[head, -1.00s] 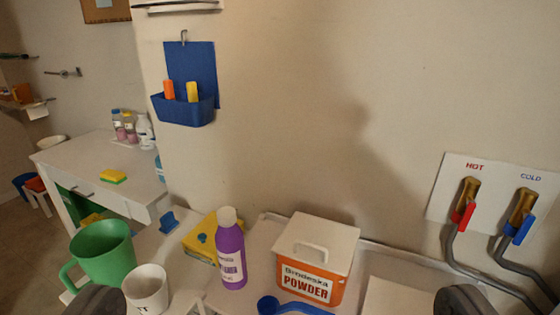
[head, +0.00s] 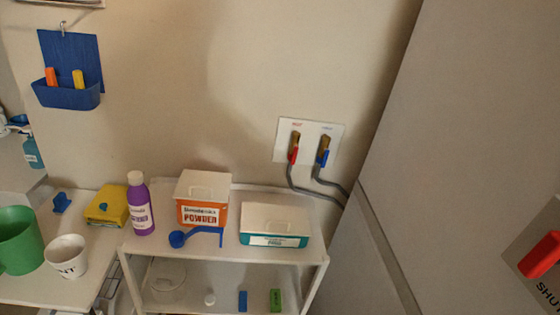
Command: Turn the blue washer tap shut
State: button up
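The blue washer tap (head: 324,155) is on a white wall plate (head: 311,127), right of centre in the head view. It has a brass body, and its blue lever points down along the grey hose below it. The red tap (head: 294,154) is just to its left on the same plate, with its lever also pointing down. The small lettering over the taps is blurred. My gripper is out of the picture, and nothing covers the blue tap.
A large grey panel (head: 455,100) fills the right side, with a red handle (head: 541,255) on a plate lettered "SHUT". Below the taps, a white shelf unit (head: 230,247) bears a powder box (head: 203,215), a purple bottle (head: 140,210) and a teal box (head: 274,240).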

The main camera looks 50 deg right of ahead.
aim_at(327, 152)
jog(key=u, duration=0.05)
jog(key=k, duration=0.5)
jog(key=u, duration=1.3)
jog(key=i, duration=1.2)
jog(key=z, duration=2.75)
jog(key=i, duration=1)
jog(key=z, duration=0.1)
